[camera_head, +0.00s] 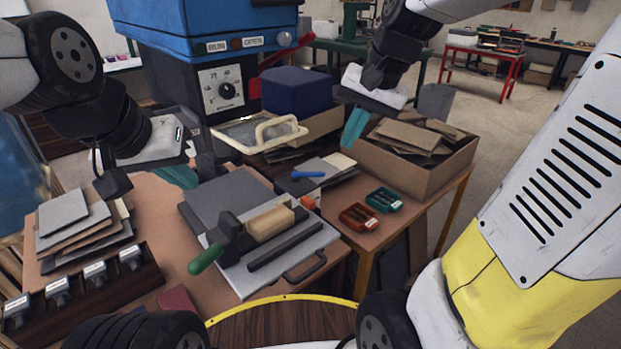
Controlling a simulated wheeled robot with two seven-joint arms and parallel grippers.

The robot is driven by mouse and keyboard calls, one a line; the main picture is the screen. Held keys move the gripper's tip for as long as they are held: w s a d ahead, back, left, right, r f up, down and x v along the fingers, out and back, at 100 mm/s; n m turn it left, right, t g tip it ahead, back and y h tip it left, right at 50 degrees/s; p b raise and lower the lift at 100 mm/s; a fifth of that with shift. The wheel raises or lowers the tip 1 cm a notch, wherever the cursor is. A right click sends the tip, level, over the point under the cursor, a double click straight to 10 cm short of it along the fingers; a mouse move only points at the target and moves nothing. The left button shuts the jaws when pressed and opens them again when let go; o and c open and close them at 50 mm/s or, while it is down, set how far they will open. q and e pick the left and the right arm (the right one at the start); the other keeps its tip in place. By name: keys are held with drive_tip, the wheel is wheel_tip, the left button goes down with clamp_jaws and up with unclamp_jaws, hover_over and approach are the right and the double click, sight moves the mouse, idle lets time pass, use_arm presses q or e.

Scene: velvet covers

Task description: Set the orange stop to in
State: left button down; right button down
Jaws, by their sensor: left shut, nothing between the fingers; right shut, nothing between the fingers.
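The orange stop (308,202) is a small piece at the far right end of a jig on the table. The jig has a light grey plate (292,270), a wooden block (270,224), a dark bar (285,247) and a green-handled lever (207,258). The stop is small here, and its setting cannot be told. My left gripper (178,177) is shut and empty, above the table to the left of the jig. My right gripper (354,128) is shut and empty, above and to the right of the stop, beside the cardboard box.
A blue machine with a dial (227,90) stands behind the table. A box of scraps (440,171) is at right. Red (359,217) and teal (384,199) trays lie near the right edge. Stacked sheets (75,218) and a stamp rack (90,288) are at left.

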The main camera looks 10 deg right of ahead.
sight(297, 213)
drive_tip(key=w+d+f+m+g, duration=0.1)
drive_tip(key=w+f+m+g, duration=0.5)
drive_tip(key=w+f, duration=0.85)
drive_tip(key=s+a+f+m+t, duration=0.1)
drive_tip(key=a+f, duration=0.4)
drive_tip(key=f, duration=0.3)
drive_tip(key=shift+s+a+h, duration=0.2)
drive_tip(key=shift+s+h, duration=0.1)
drive_tip(key=shift+s, duration=0.05)
drive_tip(key=shift+a, duration=0.1)
drive_tip(key=s+a, duration=0.1)
drive_tip(key=a, duration=0.1)
drive_tip(key=s+a, duration=0.2)
drive_tip(key=shift+s+a, duration=0.15)
drive_tip(key=shift+a, duration=0.25)
